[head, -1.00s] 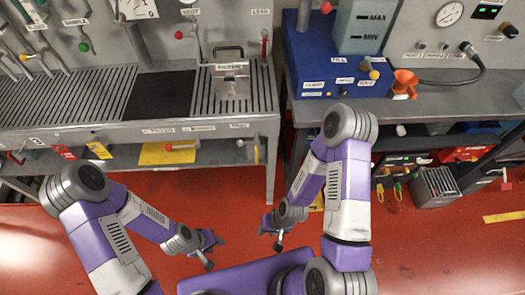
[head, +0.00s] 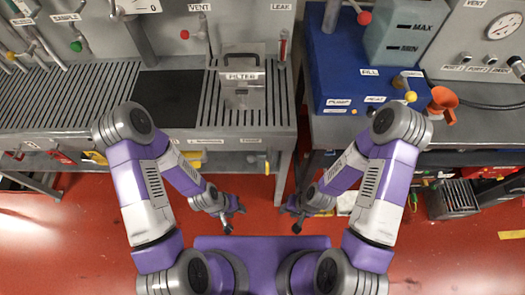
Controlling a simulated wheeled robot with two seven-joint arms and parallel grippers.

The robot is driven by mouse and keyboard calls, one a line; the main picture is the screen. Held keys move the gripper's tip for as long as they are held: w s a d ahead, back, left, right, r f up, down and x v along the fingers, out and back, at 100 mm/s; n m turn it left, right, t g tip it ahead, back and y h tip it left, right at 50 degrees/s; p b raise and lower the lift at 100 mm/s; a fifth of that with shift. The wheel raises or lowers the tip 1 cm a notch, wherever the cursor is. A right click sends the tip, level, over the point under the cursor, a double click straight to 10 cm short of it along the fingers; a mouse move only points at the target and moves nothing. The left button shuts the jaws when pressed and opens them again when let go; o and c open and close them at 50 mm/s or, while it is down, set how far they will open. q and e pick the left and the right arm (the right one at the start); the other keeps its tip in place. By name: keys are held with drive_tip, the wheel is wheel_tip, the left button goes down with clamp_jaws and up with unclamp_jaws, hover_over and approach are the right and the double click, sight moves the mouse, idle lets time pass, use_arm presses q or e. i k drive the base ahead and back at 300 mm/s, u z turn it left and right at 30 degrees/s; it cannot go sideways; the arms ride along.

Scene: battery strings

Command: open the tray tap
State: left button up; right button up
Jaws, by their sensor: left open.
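The tray tap (head: 267,162) appears to be the small fitting with a yellow handle under the front edge of the bench, near its right end. The label above it (head: 250,144) is too small to read surely. My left gripper (head: 235,218) is open and empty, below the tap in the picture and apart from it. My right gripper (head: 293,219) looks open and empty, below and right of the tap, also apart from it.
The grated bench (head: 60,105) carries a metal filter box (head: 243,80). A second bench on the right holds a blue unit (head: 345,70) and an orange funnel (head: 443,100). Red floor (head: 80,230) is clear before the benches.

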sight(251, 159)
drive_tip(key=z, duration=0.05)
drive_tip(key=k, duration=0.5)
drive_tip(key=u, duration=1.05)
drive_tip(key=i, duration=0.75)
drive_tip(key=z, duration=2.15)
